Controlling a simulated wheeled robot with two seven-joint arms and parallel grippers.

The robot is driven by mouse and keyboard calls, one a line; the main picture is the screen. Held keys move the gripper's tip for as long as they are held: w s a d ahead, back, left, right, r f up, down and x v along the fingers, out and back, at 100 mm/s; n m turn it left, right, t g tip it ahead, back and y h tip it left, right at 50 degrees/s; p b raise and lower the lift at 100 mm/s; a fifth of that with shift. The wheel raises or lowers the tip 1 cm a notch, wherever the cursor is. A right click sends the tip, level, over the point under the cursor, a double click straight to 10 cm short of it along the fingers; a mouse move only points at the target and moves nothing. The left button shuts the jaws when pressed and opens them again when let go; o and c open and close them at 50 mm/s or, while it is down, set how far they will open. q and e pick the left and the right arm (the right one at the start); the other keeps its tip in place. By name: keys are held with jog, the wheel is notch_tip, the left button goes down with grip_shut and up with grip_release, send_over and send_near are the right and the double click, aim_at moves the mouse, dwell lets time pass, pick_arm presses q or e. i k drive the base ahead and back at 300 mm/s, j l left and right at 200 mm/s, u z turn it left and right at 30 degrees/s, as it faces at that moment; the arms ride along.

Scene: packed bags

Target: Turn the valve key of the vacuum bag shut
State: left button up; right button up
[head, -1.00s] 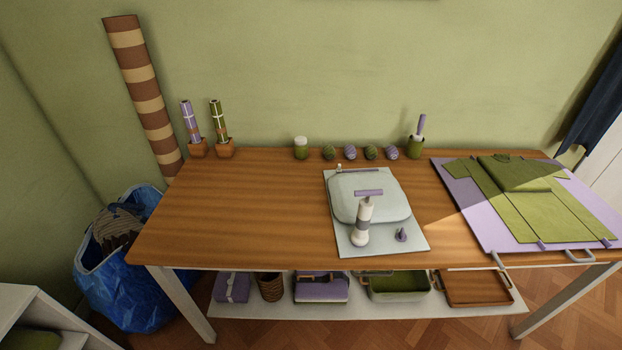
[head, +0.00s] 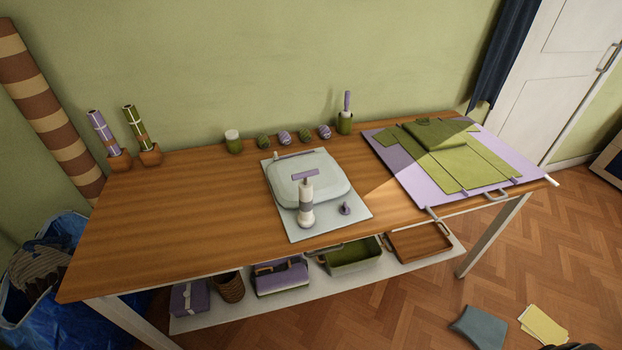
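The vacuum bag (head: 285,190) is a pale, puffed grey-white bag lying on a light flat sheet (head: 320,231) in the middle of the wooden table. A white hand pump (head: 306,212) with a purple T-handle (head: 305,175) stands upright at its front edge. A small purple piece with a raised grip (head: 345,208) sits to the right of the pump; it looks like the valve key, but it is too small to tell which way it is turned. Neither of my grippers is in view.
A purple board (head: 415,184) with a folded green garment (head: 470,160) covers the table's right end. Jars and several striped balls line the back edge. Rolls in holders (head: 150,154) stand at the left. The front-left tabletop (head: 170,220) is clear. Boxes and trays fill the lower shelf.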

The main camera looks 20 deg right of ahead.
aim_at(345, 209)
jog(key=l+z, duration=0.15)
jog(key=z, duration=0.6)
